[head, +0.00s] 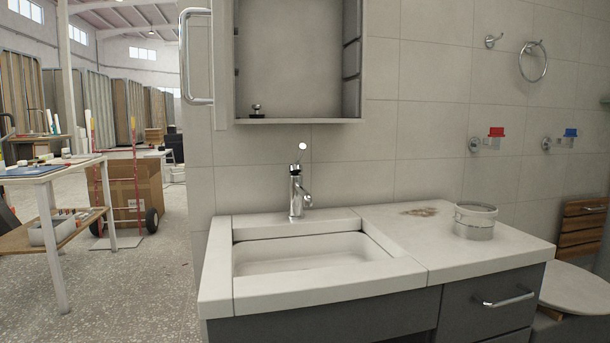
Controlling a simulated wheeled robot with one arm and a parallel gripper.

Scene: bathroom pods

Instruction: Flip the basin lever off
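The basin (300,254) is a white rectangular sink set in a pale countertop in the middle of the head view. A chrome tap (296,193) stands upright at its back edge. Whether water runs from the spout is too small to tell. My gripper is not in view.
A white tub (475,220) stands on the counter right of the basin, near a brown stain (420,211). An open cabinet (297,60) hangs above the tap. A drawer handle (503,297) juts out below. Open floor (140,290) lies left.

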